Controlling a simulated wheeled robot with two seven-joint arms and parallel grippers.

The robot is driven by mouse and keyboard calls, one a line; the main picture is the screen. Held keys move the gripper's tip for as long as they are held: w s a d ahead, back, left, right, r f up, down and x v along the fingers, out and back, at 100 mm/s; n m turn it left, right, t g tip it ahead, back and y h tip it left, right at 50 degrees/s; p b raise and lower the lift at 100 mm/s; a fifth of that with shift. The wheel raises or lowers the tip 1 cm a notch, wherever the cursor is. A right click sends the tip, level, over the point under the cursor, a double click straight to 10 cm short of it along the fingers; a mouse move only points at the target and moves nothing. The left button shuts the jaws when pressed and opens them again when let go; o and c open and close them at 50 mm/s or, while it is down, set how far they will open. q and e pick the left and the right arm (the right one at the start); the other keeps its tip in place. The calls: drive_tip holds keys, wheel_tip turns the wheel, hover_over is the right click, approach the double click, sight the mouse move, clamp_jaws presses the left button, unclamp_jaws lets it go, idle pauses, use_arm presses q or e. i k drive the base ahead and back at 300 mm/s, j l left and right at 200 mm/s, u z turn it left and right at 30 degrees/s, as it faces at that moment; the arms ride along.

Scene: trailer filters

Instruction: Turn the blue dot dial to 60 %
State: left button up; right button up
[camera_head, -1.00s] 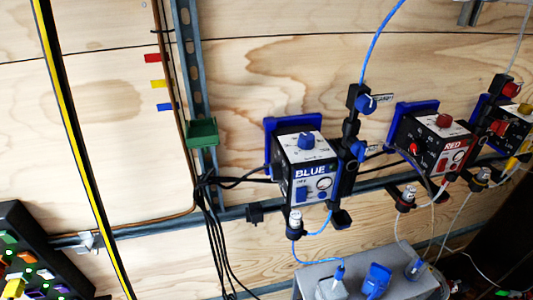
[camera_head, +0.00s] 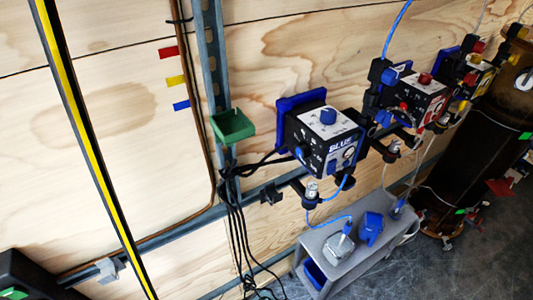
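A black control box labelled BLUE (camera_head: 343,144) is mounted on the wooden wall, right of centre. A blue knob (camera_head: 328,117) stands on its pale upper face, with small markings around it too fine to read. A second, darker blue knob (camera_head: 304,154) sits on its black left side, also with pale marks. I cannot tell which of them is the blue dot dial, and no percent setting is legible.
A red-marked box (camera_head: 427,97) and a yellow-marked box (camera_head: 480,77) continue the row rightward. A green tray (camera_head: 233,127) sits left of the blue box, above hanging black cables. A grey bench (camera_head: 351,262) stands below. A dark cylinder (camera_head: 500,118) stands far right.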

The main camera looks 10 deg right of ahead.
sight(302, 151)
drive_tip(key=j+z, duration=0.25)
drive_tip(key=j, duration=0.45)
drive_tip(key=k+j+z, duration=0.2)
drive_tip(key=j, duration=0.45)
drive_tip(key=i, duration=0.1)
